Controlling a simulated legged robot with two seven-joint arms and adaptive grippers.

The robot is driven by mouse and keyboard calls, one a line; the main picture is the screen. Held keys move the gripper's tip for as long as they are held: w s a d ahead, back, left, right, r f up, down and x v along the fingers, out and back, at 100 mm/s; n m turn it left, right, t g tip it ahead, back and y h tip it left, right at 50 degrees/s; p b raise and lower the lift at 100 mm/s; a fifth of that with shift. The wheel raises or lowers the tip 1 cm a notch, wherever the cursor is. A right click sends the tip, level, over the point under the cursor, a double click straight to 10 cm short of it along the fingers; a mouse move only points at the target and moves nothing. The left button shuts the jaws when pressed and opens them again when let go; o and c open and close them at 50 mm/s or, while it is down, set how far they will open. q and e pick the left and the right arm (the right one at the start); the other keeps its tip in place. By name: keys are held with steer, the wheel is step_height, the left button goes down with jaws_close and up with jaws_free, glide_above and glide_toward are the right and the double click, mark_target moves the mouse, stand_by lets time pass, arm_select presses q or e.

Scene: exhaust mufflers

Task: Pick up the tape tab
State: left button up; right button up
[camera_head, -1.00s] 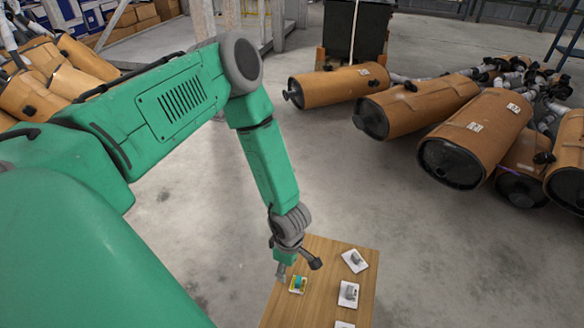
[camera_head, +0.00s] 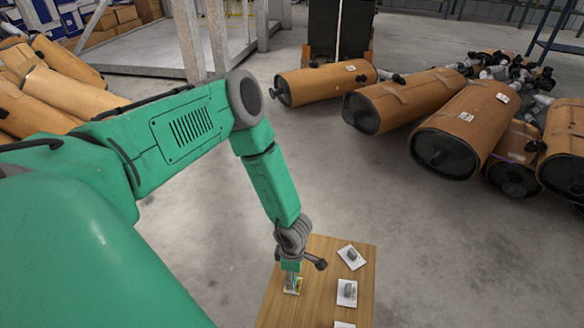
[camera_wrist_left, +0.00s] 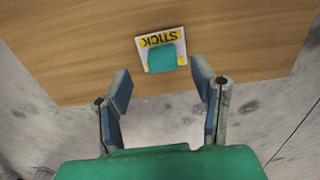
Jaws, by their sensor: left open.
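The tape tab is a small teal piece (camera_wrist_left: 162,58) on a white and yellow card (camera_wrist_left: 144,41) printed "STICK", lying on the wooden table. In the head view the card (camera_head: 298,283) is partly hidden by my left gripper (camera_head: 291,283). In the left wrist view my left gripper (camera_wrist_left: 163,91) is open, its two fingers spread to either side and just short of the teal piece. Nothing is between the fingers. My right gripper is not in view.
The wooden table (camera_head: 318,290) also bears white cards with grey pieces (camera_head: 351,257) (camera_head: 347,292) to the right. Large orange-brown mufflers (camera_head: 463,133) lie on the concrete floor beyond. Floor around the table is clear.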

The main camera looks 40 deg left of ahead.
arm_select(q)
steer(key=f+b, duration=0.1)
steer(key=f, duration=0.2)
steer(key=shift+d+f+b, duration=0.2)
steer(key=shift+d+b, duration=0.15)
steer(key=shift+d, duration=0.05)
steer(key=shift+a, duration=0.15)
steer(key=shift+a+f, duration=0.1)
steer(key=shift+a, duration=0.1)
steer(key=c, duration=0.8)
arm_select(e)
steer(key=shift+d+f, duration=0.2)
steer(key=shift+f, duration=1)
arm_select(q)
steer(key=shift+d, duration=0.25)
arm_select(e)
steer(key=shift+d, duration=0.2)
arm_select(q)
steer(key=shift+r, duration=0.3)
steer(key=shift+a+r+p, duration=0.1)
steer(key=shift+r+p, duration=6.1)
steer(key=shift+r, duration=7.6)
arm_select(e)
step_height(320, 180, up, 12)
